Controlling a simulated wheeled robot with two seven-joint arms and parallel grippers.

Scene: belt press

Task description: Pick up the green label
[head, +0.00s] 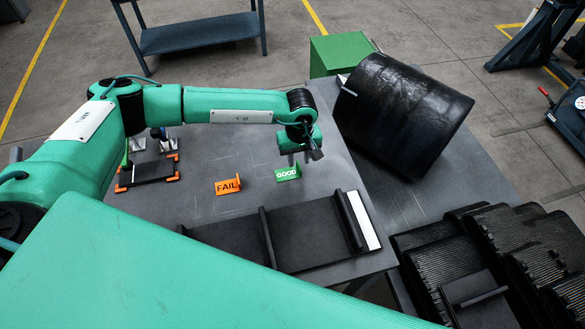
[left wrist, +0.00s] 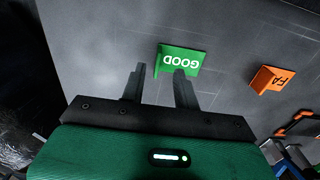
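The green label (head: 287,173), marked GOOD, stands on the grey table. It also shows in the left wrist view (left wrist: 180,60), just past my fingertips. My left gripper (head: 299,158) is above and close to the green label. In the left wrist view its two fingers (left wrist: 160,70) are apart with nothing between them; the label lies beyond the right finger, which overlaps its lower edge. I cannot tell whether they touch. My right gripper is not in view.
An orange FAIL label (head: 228,185) stands left of the green one. A black fixture with upright plates (head: 285,235) lies in front. A large black roll (head: 403,112) is to the right. An orange-cornered black frame (head: 147,172) sits at the left.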

